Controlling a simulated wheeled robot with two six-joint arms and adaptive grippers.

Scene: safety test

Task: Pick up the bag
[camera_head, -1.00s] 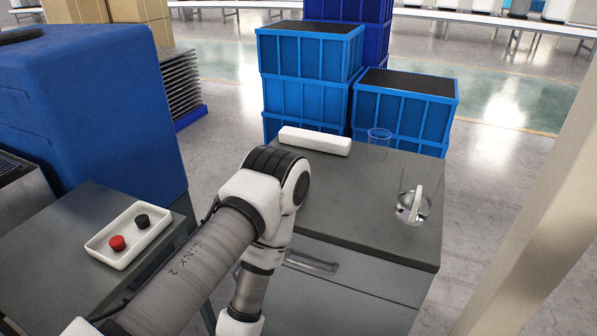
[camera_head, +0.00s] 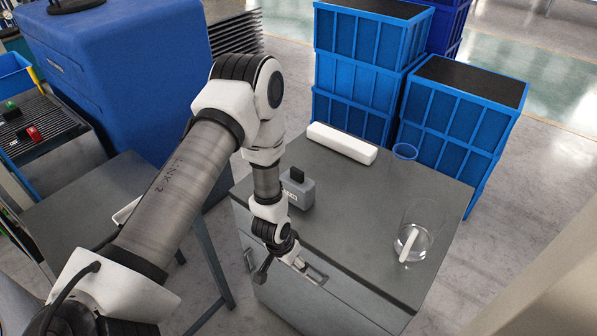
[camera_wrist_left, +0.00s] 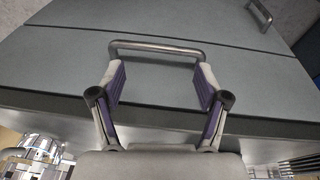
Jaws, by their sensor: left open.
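I can make out no bag in either view. My left gripper (camera_head: 272,264) is at the front of a grey cabinet (camera_head: 345,215), near its drawer handle. In the left wrist view the left gripper (camera_wrist_left: 161,82) is open and empty, its two purple-padded fingers apart. The metal drawer handle (camera_wrist_left: 155,47) lies just ahead of the fingertips, spanning the space between them; contact cannot be told. The handle also shows in the head view (camera_head: 313,272), partly hidden by the gripper. My right gripper is in neither view.
On the cabinet are a grey device with a black top (camera_head: 299,191), a white box (camera_head: 342,143), a blue-rimmed cup (camera_head: 405,151) and a glass beaker (camera_head: 416,240). Blue crates (camera_head: 360,75) stand behind. A dark table (camera_head: 75,205) is at left.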

